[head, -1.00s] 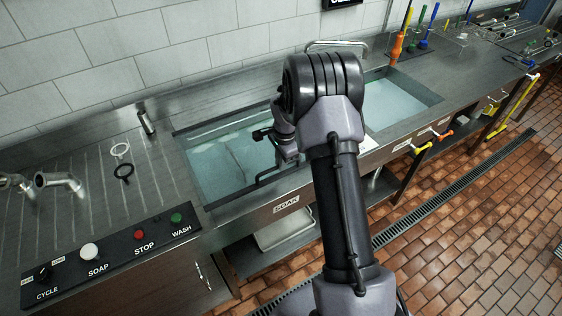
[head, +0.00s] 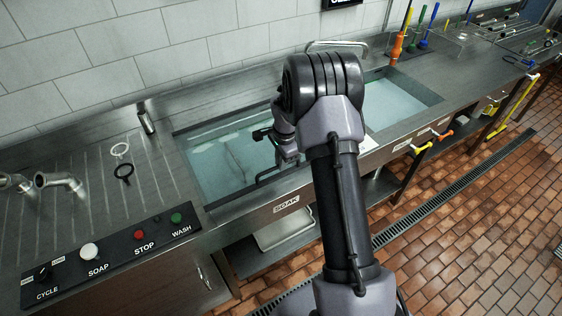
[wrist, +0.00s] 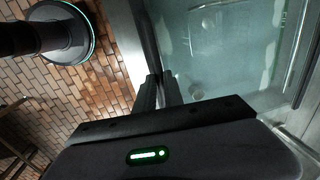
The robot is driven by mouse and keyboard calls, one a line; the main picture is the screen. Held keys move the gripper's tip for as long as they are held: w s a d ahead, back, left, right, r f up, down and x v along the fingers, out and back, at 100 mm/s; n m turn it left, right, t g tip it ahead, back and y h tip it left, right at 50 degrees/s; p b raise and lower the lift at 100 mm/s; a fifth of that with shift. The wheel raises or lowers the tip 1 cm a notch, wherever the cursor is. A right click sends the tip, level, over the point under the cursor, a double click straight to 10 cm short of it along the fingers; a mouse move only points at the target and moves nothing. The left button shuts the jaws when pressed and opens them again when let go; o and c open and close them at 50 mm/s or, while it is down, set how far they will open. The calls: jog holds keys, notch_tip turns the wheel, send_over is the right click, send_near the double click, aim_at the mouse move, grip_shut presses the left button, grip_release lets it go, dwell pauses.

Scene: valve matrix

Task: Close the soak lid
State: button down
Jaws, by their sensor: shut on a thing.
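The soak basin (head: 203,191) is sunk in the steel counter, above a SOAK label (head: 286,204). A clear sheet that looks like the soak lid (head: 212,166) lies over or in its opening; its exact angle is hard to tell. A dark bar handle (head: 267,178) shows near the basin's front edge. My gripper (wrist: 161,80) is at the front rim in the wrist view, its dark fingers close together. It appears shut on the lid's handle; the grip itself is mostly hidden by the fingers and my arm.
A second basin (head: 425,95) lies to the right behind my arm. An orange handle (head: 440,135) and a yellow handle (head: 421,149) jut from the counter front.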

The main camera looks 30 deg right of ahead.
aim_at(282, 175)
jog(key=f+b, duration=0.3)
jog(key=f, duration=0.1)
jog(key=shift+s, duration=0.35)
jog(key=shift+s+r, duration=0.1)
jog(key=shift+r, duration=0.1)
jog(key=c, duration=1.5)
grip_release()
jog(key=shift+f, duration=0.1)
jog(key=shift+o, duration=0.2)
jog(key=shift+r, duration=0.25)
notch_tip(282, 175, up, 17)
jog(key=s+p, duration=0.2)
jog(key=p, duration=0.1)
jog(key=shift+s+d, duration=0.1)
